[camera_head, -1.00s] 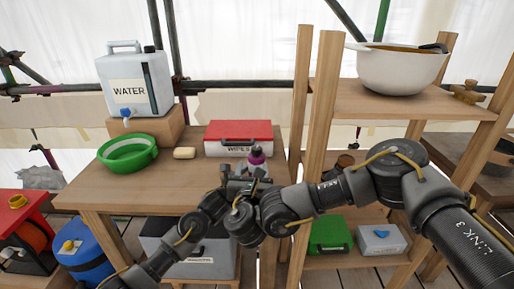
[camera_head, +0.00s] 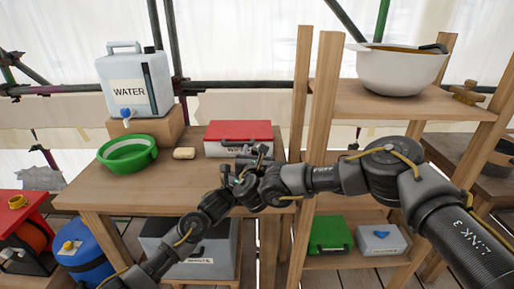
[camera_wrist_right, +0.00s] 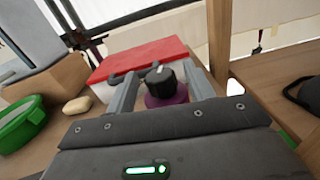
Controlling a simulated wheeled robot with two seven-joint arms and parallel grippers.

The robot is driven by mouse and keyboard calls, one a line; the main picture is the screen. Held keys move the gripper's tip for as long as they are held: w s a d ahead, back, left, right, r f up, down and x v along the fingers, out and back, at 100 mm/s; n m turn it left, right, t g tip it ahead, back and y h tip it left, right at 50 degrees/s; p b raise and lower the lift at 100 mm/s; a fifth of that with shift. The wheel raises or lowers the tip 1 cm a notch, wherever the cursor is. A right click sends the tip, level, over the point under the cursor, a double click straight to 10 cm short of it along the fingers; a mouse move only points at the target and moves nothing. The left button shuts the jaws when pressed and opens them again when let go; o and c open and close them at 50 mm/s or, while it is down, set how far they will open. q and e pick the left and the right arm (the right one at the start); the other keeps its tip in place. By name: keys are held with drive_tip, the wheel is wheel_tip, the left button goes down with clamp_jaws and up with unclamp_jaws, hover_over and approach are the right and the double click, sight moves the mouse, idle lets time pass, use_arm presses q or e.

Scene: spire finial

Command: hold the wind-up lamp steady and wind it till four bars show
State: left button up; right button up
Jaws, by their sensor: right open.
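In the right wrist view, a purple object with a black knob on top (camera_wrist_right: 161,78) stands upright on the wooden table; the knob has a pale mark. I take it to be the wind-up lamp, but no charge bars on it can be seen. My right gripper (camera_wrist_right: 160,84) is open, with one finger on each side of the knob; contact cannot be told. In the head view, my right gripper (camera_head: 256,160) is over the table's right part and the arms hide the purple object. My left arm reaches in from the lower left; its fingers are hard to make out.
A red-lidded case (camera_head: 238,133) stands just behind my grippers. A soap-like block (camera_head: 184,153), a green basin (camera_head: 127,166) and a water container (camera_head: 135,85) are to the left. A wooden shelf post (camera_head: 322,100) rises close on the right. The front-left tabletop (camera_head: 125,192) is clear.

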drive_tip(key=shift+w, duration=1.45)
drive_tip(key=shift+d, duration=0.1)
drive_tip(key=c, duration=1)
drive_tip(key=shift+m+h, duration=0.8)
drive_tip(key=shift+h, duration=0.4)
drive_tip(key=shift+d, duration=0.1)
drive_tip(key=o, duration=1)
wheel_tip(320, 180, up, 10)
